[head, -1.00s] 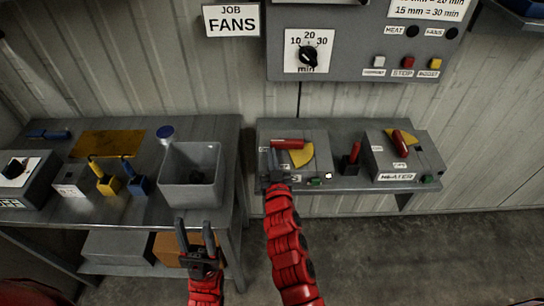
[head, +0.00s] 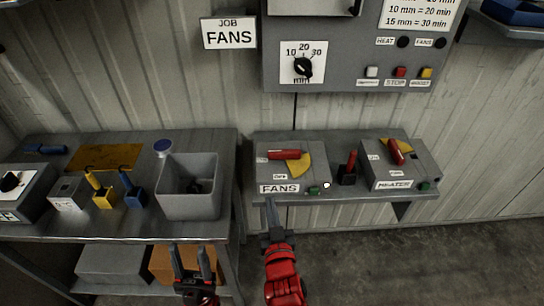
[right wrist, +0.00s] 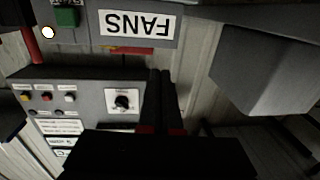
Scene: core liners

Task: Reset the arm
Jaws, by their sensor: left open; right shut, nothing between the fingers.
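My right gripper (head: 272,222) is shut and empty, just below and in front of the FANS box (head: 262,172). The red lever (head: 284,155) of the FANS box lies level beside a yellow plate. In the right wrist view the dark fingers (right wrist: 161,90) are together, and the FANS label (right wrist: 137,23) shows upside down beyond them. My left gripper (head: 192,262) is open and empty, low in front of the left bench. Both arms come up from the bottom of the head view.
The HEATER box (head: 407,170) and a small red-handled block (head: 347,170) share the shelf. The left bench holds a grey bin (head: 188,205), a yellow tool (head: 98,190) and a blue tool (head: 132,190). A control panel (head: 350,70) hangs above. Floor at right is clear.

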